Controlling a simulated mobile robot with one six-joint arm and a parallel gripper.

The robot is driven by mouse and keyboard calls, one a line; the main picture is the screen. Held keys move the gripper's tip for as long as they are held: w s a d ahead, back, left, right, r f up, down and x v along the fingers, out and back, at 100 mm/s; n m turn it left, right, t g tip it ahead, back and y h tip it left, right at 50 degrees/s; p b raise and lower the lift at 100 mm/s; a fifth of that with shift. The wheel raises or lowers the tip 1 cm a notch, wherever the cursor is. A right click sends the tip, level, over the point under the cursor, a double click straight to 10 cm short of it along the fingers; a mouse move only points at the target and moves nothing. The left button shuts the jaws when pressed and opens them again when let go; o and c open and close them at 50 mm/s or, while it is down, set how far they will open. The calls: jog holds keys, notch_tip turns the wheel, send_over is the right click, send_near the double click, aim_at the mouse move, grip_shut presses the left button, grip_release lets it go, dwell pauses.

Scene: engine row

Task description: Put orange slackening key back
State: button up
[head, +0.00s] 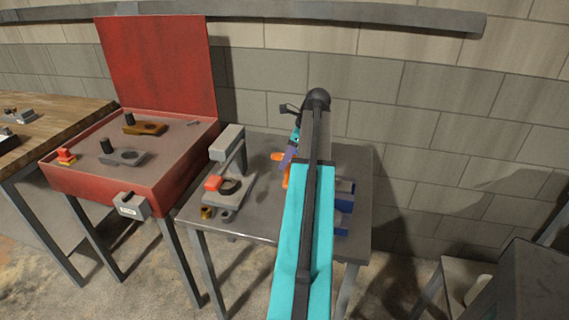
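An orange piece (286,175), which may be the orange slackening key, shows at the middle of the grey table (252,204), just left of my teal arm. My arm hides part of it, so its full shape is unclear. The end of my arm, with small purple and teal parts (290,153), is right above or against the orange piece. I cannot tell whether my gripper is open, shut or holding it.
Blue blocks (343,190) sit right of my arm. An open red case (162,175) with dark and brown parts stands further left. A block wall is behind.

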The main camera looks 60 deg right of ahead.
jog(key=b+v, duration=0.1)
jog(key=v, duration=0.8)
jog(key=shift+s+r, duration=0.1)
jog(key=shift+r, duration=0.1)
jog(key=shift+r, duration=0.1)
dwell(0.5)
